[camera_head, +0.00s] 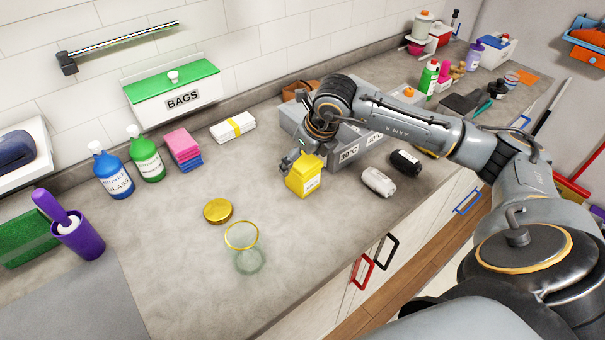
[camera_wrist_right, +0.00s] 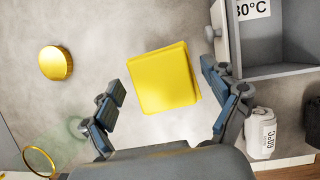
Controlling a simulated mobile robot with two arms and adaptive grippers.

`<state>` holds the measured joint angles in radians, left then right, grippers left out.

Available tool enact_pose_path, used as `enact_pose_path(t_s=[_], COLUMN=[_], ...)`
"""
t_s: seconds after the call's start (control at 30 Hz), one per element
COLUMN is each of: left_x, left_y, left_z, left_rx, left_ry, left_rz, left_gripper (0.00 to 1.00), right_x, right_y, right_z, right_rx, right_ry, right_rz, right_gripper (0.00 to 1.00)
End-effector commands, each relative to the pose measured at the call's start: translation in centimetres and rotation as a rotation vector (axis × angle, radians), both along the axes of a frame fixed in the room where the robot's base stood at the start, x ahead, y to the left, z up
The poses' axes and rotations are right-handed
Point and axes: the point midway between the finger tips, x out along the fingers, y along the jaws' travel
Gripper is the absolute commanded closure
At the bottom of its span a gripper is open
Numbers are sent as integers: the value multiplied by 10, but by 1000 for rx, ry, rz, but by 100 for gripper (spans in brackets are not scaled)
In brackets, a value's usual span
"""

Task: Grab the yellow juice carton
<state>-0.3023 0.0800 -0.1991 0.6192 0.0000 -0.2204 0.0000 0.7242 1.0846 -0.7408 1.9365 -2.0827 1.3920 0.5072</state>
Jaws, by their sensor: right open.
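The yellow juice carton (camera_head: 302,177) stands on the grey counter, left of a grey bin, with a small white label on its side. In the right wrist view its yellow top (camera_wrist_right: 163,78) lies between the spread fingers of my right gripper (camera_wrist_right: 158,112). The fingers are open and visible gaps separate them from the carton on both sides. My left gripper is not in view.
The grey bin (camera_head: 345,152) is close to the carton's right; its edge also shows in the right wrist view (camera_wrist_right: 222,40). White (camera_head: 379,181) and black (camera_head: 405,162) rolls lie farther right. A gold lid (camera_head: 218,211) and glass jar (camera_head: 243,258) are at front left.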

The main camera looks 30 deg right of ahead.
Motion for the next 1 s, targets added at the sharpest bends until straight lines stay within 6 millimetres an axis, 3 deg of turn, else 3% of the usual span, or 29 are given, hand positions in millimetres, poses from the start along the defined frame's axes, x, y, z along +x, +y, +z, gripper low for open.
enact_pose_path(t_s=[0.27, 0.4, 0.67, 0.97, 1.0], left_x=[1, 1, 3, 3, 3], left_y=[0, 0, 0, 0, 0], left_z=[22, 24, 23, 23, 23], left_rx=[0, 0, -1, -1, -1], left_ry=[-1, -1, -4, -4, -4], left_rz=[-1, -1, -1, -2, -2], left_gripper=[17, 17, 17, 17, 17], right_x=[5, 13, 14, 14, 14], right_y=[0, 1, 1, 1, 1], right_z=[-31, -47, -52, -51, -51], right_rx=[1, 4, 3, 3, 3], right_ry=[5, 2, -1, -1, -1], right_rz=[1, 1, 2, 2, 2], right_gripper=[13, 13, 13, 70, 70])
